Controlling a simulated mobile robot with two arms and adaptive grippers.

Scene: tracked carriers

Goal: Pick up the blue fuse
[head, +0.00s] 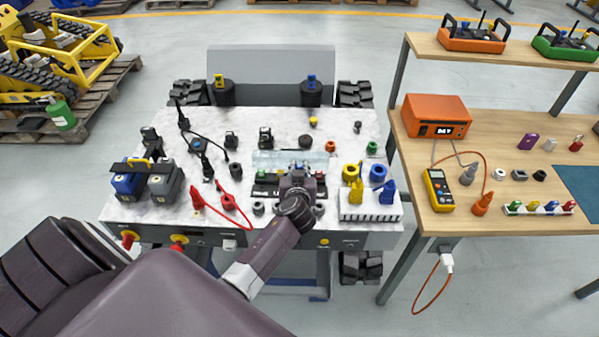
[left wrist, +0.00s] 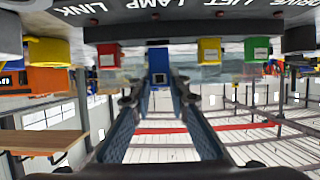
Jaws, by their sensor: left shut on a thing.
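My left gripper (head: 297,182) reaches down over the dark fuse block (head: 262,190) on the carrier's pale top. In the left wrist view its two fingers (left wrist: 158,98) are on either side of the blue fuse (left wrist: 158,68), shut on it. The blue fuse is in line with a red fuse (left wrist: 109,56), a yellow fuse (left wrist: 209,50) and a green fuse (left wrist: 256,49). Whether it is fully seated cannot be told. In the head view the gripper mostly hides these fuses. My right gripper is not in view.
A white block with yellow and blue connectors (head: 370,212) stands close right of the gripper. The bench (head: 480,115) at right holds a meter (head: 438,190) and a rack of coloured fuses (head: 540,211).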

